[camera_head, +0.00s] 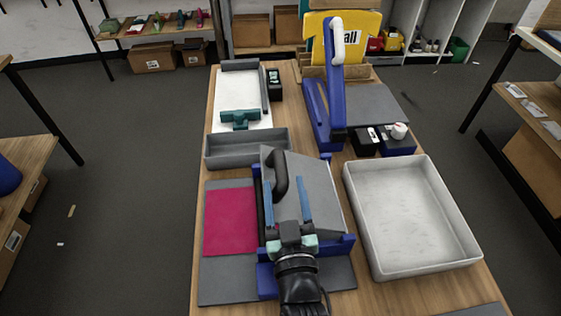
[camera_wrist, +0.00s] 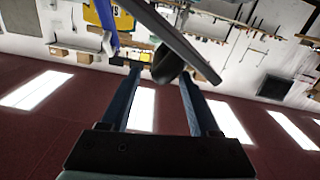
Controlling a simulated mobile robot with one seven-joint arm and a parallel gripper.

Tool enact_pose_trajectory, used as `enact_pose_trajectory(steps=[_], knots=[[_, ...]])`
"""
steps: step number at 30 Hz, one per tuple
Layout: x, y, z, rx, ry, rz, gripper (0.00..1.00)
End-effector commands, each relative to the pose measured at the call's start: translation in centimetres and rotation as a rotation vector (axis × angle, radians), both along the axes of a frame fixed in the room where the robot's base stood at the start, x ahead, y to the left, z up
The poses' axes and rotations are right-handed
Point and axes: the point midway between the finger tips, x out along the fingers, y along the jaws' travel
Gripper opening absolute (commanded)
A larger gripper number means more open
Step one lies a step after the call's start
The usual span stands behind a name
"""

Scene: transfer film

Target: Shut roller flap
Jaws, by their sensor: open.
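The roller flap (camera_head: 318,190) is a grey panel on a blue-framed unit (camera_head: 265,278) on the bench. It appears raised and tilted, with a dark curved handle (camera_head: 281,172) on its left part. My gripper (camera_head: 285,187) is in front of the panel, its two blue fingers apart and pointing toward the handle. In the wrist view the fingers (camera_wrist: 160,70) are open. The dark handle (camera_wrist: 167,64) shows between and just beyond their tips, with the panel (camera_wrist: 178,38) seen nearly edge-on. I cannot tell whether a finger touches the handle.
A red sheet (camera_head: 230,222) lies left of the unit. A white tray (camera_head: 447,205) stands close on the right. Behind are a grey bin (camera_head: 246,150), a green squeegee (camera_head: 241,119), a blue press (camera_head: 322,110) and small dark boxes (camera_head: 396,146).

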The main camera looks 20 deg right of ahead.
Motion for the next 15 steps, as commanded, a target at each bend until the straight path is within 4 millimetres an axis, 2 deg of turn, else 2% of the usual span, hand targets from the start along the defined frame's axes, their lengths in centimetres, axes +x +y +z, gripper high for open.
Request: enact_pose_trajectory(steps=[1, 6, 15], knots=[[1.0, -0.2, 0.3, 0.000, -0.002, 0.000, 0.62], [3.6, -0.9, 0.2, 0.000, -0.002, 0.001, 0.62], [5.6, -1.5, 0.0, 0.000, 0.000, 0.001, 0.62]])
